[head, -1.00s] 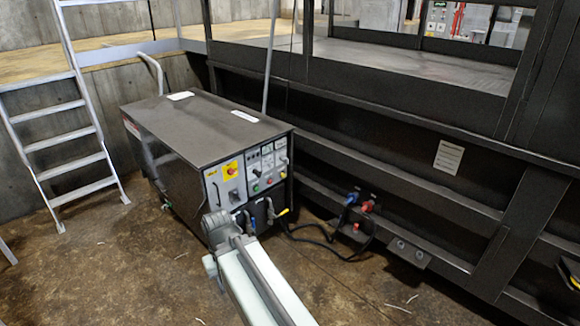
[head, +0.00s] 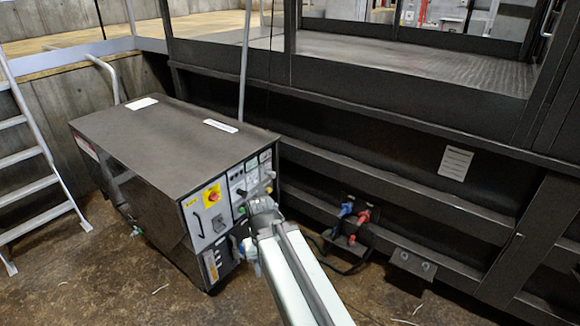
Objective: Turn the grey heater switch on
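A dark power unit (head: 165,150) stands left of the middle, with a control panel (head: 203,215) on its near right end. A small grey switch (head: 219,223) sits on the panel below a yellow plate with a red rotary knob (head: 212,195). I take it for the heater switch; its setting is too small to read. The end of my arm is in front of the panel's right part, to the right of the grey switch. My gripper (head: 262,203) is small and partly hidden by my own arm. I cannot tell whether it touches the panel or is open.
Blue and red plugs (head: 354,212) with a cable are on the dark compactor frame to the right. A ladder (head: 38,160) leans at the far left. A metal bracket (head: 412,262) juts from the frame's base. The floor in front of the unit is clear.

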